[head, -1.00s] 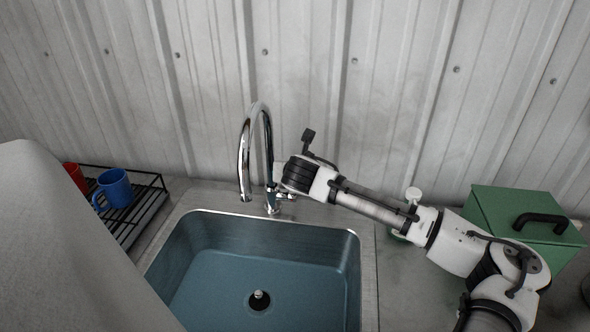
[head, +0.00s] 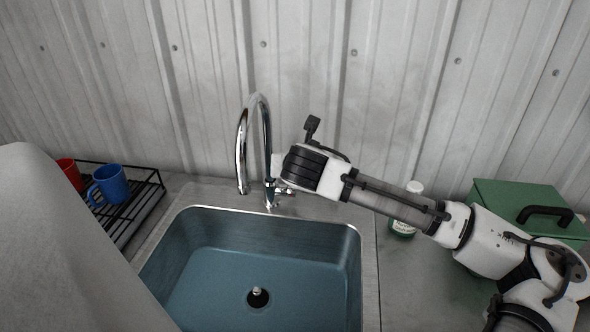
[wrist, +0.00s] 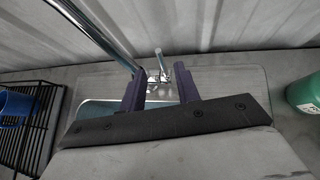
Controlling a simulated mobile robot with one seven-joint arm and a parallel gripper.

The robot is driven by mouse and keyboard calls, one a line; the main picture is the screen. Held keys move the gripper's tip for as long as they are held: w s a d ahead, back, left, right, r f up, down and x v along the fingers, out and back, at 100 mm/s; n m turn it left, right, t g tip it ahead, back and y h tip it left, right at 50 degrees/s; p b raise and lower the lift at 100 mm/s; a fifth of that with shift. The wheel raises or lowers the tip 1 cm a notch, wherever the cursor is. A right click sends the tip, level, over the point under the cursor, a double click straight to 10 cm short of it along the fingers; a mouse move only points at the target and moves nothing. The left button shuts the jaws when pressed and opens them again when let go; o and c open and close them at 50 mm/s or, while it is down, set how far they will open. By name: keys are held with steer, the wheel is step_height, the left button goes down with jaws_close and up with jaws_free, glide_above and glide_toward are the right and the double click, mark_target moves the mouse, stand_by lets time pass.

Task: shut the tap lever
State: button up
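The chrome tap (head: 266,130) stands behind the sink with its tall curved spout. Its small lever (head: 286,191) is at the right of the tap's base, close below my gripper (head: 278,167). In the wrist view, the spout (wrist: 98,36) crosses the upper left, and the lever (wrist: 161,63) shows as a thin chrome stick ahead of the gap between my fingers. My gripper (wrist: 161,80) is open, with two dark fingers apart and nothing held. I cannot tell whether a finger touches the lever.
The sink basin (head: 215,222) lies in front. A black rack (head: 148,192) with a blue mug (head: 110,184) and a red mug (head: 70,172) is at left. The ribbed metal wall (head: 400,90) is close behind.

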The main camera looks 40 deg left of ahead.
steer(key=v, duration=0.6)
steer(key=shift+b, duration=0.45)
